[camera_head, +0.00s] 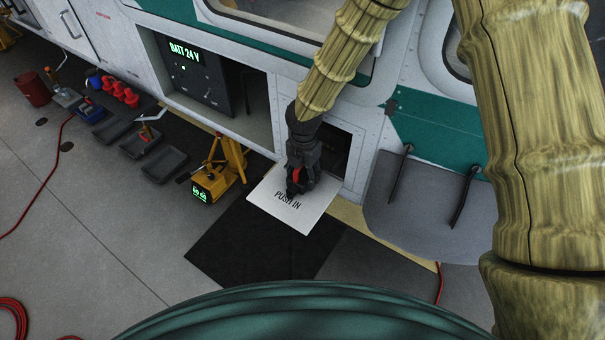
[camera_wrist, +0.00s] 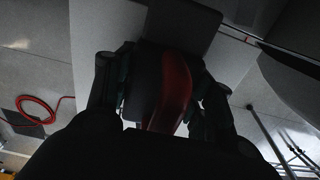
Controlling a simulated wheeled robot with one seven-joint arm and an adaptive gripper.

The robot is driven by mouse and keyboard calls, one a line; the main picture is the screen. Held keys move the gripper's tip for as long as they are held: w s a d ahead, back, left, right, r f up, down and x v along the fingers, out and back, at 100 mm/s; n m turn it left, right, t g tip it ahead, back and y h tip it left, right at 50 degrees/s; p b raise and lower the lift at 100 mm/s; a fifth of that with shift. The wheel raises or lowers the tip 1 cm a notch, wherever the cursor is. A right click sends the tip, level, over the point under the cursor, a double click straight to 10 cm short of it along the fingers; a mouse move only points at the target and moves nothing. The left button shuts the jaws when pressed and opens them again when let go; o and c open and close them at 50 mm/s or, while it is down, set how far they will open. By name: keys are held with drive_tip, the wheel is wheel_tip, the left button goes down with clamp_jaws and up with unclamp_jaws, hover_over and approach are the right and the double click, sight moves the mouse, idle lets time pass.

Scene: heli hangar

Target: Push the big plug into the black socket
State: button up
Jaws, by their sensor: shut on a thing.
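My gripper (camera_head: 295,184) is in front of the helicopter's side, over a white plate (camera_head: 316,217) marked "PUSH IN". It is shut on the big plug (camera_head: 298,174), whose red part shows between the dark fingers. In the wrist view the plug's red part (camera_wrist: 174,88) stands between both fingers of my gripper (camera_wrist: 160,95). Behind and right of the gripper is a square dark opening (camera_head: 337,146) in the hull. The black socket cannot be made out clearly; the gripper hides part of that area. I cannot tell whether the plug touches anything there.
A bay left of the opening holds a black box (camera_head: 195,73) reading "BATT 24 V". A yellow jack (camera_head: 216,172) with a green display stands on the floor. Black trays (camera_head: 165,164) and red items (camera_head: 119,92) lie further left. A grey panel with two dark struts (camera_head: 430,205) is at right.

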drive_tip(key=o, duration=1.4)
drive_tip(key=o, duration=0.5)
drive_tip(key=shift+r, duration=0.1)
